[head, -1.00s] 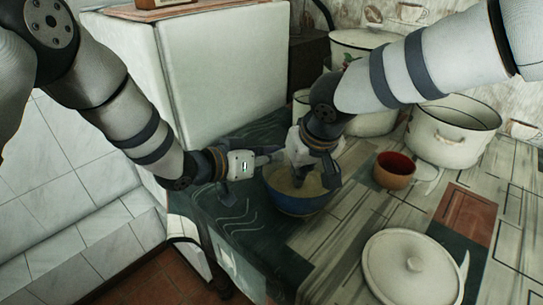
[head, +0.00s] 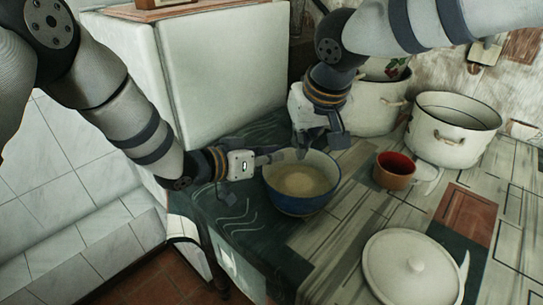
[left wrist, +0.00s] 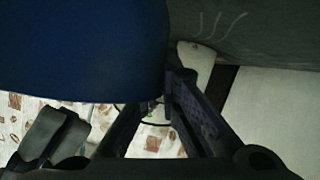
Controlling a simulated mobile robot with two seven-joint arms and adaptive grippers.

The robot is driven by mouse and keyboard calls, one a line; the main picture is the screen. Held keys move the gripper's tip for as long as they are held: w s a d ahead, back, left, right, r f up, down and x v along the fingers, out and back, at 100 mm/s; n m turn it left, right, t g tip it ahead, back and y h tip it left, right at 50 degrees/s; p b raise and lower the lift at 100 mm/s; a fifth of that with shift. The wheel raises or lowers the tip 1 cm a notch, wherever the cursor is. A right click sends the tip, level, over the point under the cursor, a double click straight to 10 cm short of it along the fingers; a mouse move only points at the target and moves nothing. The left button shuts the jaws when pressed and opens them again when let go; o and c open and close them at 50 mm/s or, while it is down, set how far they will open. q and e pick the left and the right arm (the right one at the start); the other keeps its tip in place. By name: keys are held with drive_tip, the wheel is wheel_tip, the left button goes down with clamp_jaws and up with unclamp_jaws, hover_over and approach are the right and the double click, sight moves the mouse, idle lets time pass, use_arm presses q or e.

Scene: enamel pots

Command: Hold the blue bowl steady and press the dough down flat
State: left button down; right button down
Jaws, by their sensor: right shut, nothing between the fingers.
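The blue bowl (head: 300,203) stands upright near the counter's left edge, with pale, roundish dough (head: 302,180) in its bottom. My left gripper (head: 268,158) is at the bowl's left rim and looks shut on it. In the left wrist view the bowl's dark blue side (left wrist: 80,50) fills the upper left, beside the left fingers (left wrist: 165,98); the exact contact is partly hidden. My right gripper (head: 318,148) is shut and empty, above the bowl's far rim, clear of the dough.
A red-brown cup (head: 394,172) stands to the bowl's right. White enamel pots (head: 452,135) stand behind it. A white lid (head: 412,272) lies at front right. A white cabinet (head: 225,75) rises behind my left arm. Bare counter lies between bowl and lid.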

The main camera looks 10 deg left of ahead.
use_arm(q)
drive_tip(key=c, duration=1.7)
unclamp_jaws()
use_arm(e)
drive_tip(key=shift+r, duration=0.35)
